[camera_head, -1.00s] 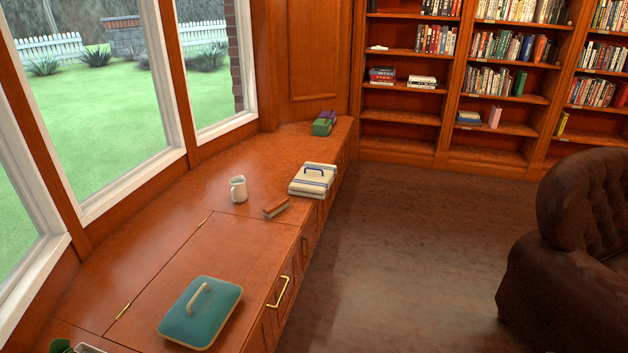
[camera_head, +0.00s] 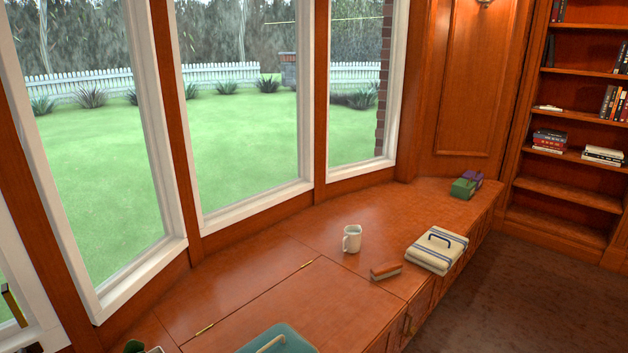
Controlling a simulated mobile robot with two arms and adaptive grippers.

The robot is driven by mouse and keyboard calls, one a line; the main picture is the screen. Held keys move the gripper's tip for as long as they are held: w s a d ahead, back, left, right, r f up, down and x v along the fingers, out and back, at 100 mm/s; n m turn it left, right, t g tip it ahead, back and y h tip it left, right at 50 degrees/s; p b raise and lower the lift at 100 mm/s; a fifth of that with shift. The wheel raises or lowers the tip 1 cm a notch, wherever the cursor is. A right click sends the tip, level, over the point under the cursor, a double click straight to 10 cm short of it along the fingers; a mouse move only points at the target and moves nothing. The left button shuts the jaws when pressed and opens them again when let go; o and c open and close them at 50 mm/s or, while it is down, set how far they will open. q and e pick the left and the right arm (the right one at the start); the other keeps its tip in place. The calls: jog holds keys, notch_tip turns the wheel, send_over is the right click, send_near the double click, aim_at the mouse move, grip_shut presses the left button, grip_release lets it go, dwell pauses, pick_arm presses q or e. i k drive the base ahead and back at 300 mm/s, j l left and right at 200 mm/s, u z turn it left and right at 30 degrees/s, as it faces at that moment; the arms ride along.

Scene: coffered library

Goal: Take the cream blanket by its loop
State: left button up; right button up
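The cream blanket (camera_head: 432,257) lies folded on the wooden window bench (camera_head: 330,298), near its front edge and right of the middle of the view. It has dark blue stripes, and a dark blue loop (camera_head: 440,237) stands up from its top. Neither of my grippers shows in the head view, so I cannot see how they stand.
A white mug (camera_head: 352,238) and a brush-like brown block (camera_head: 386,271) are left of the blanket. A teal cushion with a handle (camera_head: 281,342) is at the bottom edge. Green and purple items (camera_head: 464,188) stand farther back. Bare bench lies behind the blanket.

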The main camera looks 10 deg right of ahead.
aim_at(438, 249)
jog(key=i+l+u, duration=0.2)
jog(key=l, duration=0.3)
jog(key=i+l+u, duration=0.15)
jog(key=l, duration=0.4)
jog(key=i+l+u, duration=0.2)
jog(key=l, duration=0.4)
jog(key=l+u, duration=0.15)
jog(key=l, duration=0.4)
jog(key=i+l+u, duration=0.2)
jog(key=l, duration=0.4)
jog(key=k, duration=0.1)
